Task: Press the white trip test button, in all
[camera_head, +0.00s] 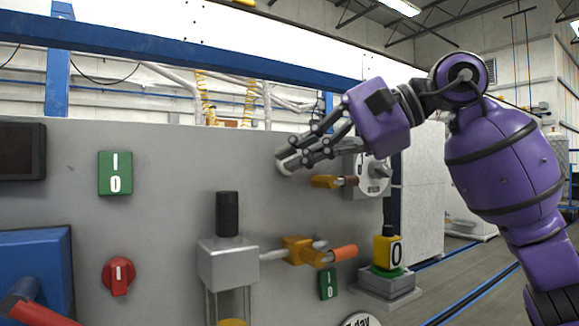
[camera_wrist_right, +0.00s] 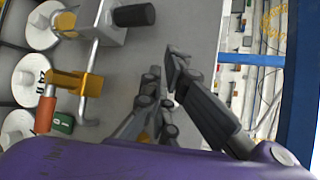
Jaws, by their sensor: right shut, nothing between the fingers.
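My right gripper (camera_head: 284,160) reaches in from the right in the head view, fingers pointing left in front of the upper grey panel (camera_head: 160,160). It is shut with nothing held. In the right wrist view the gripper (camera_wrist_right: 164,74) shows with the grey panel behind its fingertips. A small whitish patch shows at the fingertips in the head view; I cannot tell whether it is the white trip test button or part of the fingers. No white button shows clearly in either view, and contact with the panel cannot be judged. My left gripper is not in view.
An orange-brown handle (camera_head: 328,182) sits just below the right fingers. Left of it are a black-topped grey fixture (camera_head: 228,263), a green I/O plate (camera_head: 115,173) and a red knob (camera_head: 117,276). A yellow block (camera_head: 388,251) stands lower right. A blue beam (camera_head: 200,45) runs above the panel.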

